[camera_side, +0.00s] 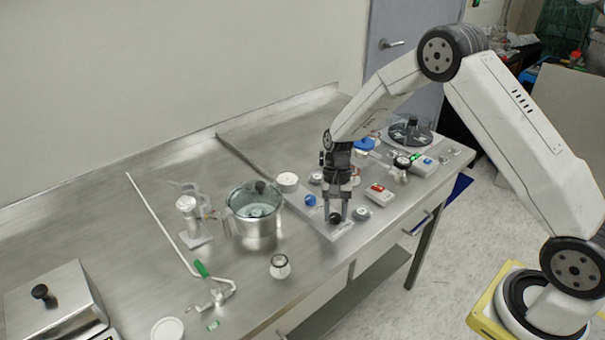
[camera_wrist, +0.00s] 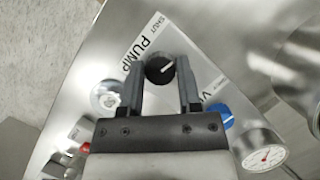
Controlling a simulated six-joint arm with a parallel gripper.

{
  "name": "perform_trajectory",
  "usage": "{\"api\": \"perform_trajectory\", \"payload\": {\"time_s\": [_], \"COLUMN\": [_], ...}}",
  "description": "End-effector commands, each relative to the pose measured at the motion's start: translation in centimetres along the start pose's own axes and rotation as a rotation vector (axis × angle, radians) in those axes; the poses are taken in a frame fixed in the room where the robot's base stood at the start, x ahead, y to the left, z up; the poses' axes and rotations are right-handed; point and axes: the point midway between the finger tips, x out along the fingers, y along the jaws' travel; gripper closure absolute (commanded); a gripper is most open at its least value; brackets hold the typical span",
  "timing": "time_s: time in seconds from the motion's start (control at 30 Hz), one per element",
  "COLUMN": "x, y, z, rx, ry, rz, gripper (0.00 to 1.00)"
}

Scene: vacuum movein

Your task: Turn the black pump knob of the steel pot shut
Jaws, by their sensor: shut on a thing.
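The black pump knob (camera_wrist: 160,69) sits on a steel panel beside the printed words PUMP and SHUT (camera_wrist: 147,35). A white line on its top points up and to the right in the wrist view, away from the SHUT word. My gripper (camera_wrist: 160,66) points down with one finger on each side of the knob and is shut on it. In the side view my gripper (camera_side: 336,212) is low at the panel's front corner, around the knob (camera_side: 335,218), which is partly hidden. The steel pot (camera_side: 256,232) with a clear lid stands left of the gripper.
A blue knob (camera_wrist: 218,115) is close to my right finger in the wrist view, with a round gauge (camera_wrist: 264,158) beyond. A silver round fitting (camera_wrist: 107,97) is left. A box with a red switch (camera_side: 380,194) stands right.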

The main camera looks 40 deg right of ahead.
Motion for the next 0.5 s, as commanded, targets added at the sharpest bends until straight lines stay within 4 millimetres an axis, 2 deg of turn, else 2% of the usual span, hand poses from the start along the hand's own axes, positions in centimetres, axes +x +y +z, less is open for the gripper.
{"api": "perform_trajectory", "payload": {"time_s": [0.2, 0.5], "x": [0.04, 0.07], "y": [-0.06, -0.06], "z": [0.01, 0.04], "rx": [-0.109, -0.161], "ry": [0.000, -0.001], "rz": [0.045, 0.067], "gripper": [1.00, 1.00]}}
